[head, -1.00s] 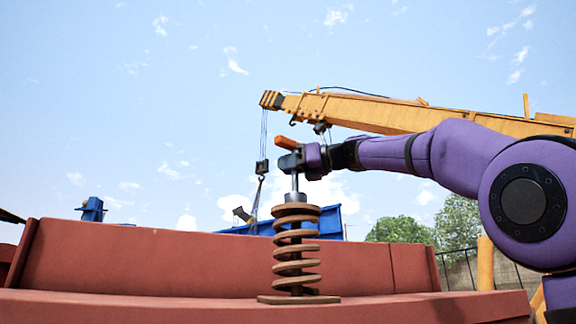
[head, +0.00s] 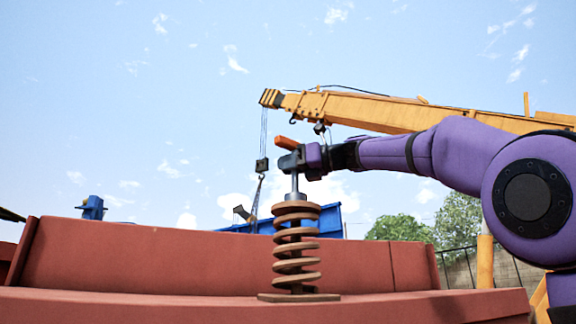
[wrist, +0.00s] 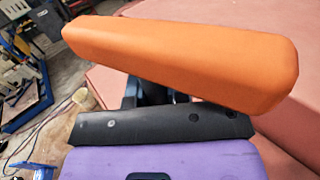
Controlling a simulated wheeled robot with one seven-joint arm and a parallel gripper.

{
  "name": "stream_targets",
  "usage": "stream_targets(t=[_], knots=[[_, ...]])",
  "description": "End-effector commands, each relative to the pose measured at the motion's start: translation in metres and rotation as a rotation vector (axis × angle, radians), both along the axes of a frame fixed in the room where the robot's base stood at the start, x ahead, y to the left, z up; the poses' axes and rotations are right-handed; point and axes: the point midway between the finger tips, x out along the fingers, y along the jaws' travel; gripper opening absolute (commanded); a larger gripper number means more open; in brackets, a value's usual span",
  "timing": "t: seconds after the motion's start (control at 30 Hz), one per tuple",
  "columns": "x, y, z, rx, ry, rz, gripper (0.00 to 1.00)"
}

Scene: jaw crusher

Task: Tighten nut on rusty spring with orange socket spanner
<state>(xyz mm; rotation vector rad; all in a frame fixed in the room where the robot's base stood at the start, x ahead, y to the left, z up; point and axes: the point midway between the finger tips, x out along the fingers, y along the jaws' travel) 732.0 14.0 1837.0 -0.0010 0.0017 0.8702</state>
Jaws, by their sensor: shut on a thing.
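The rusty spring (head: 296,248) stands upright on a flat plate on the red machine body (head: 200,262). A grey shaft rises from its top disc (head: 296,208). The orange socket spanner (head: 287,143) is above the spring, its orange handle pointing up and left; it fills much of the wrist view (wrist: 180,60). My gripper (head: 296,160) is shut on the spanner above the shaft. The spanner's lower end lines up with the shaft; the nut is hidden, and I cannot tell how they are seated.
An orange crane boom (head: 400,114) passes behind my arm, with a hook block (head: 262,166) hanging at left. A blue container (head: 328,220) stands behind the red body. The wrist view shows a cluttered floor (wrist: 45,140) with cables at left.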

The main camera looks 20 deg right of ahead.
Motion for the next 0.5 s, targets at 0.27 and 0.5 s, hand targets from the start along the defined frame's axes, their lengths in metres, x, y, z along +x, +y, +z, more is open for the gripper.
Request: stream_targets(t=[0.27, 0.5], knots=[[-0.0012, 0.0013, 0.0003, -0.001, 0.001, -0.029, 0.0], [-0.0017, 0.0025, -0.0002, -0.002, 0.001, -0.24, 0.0]])
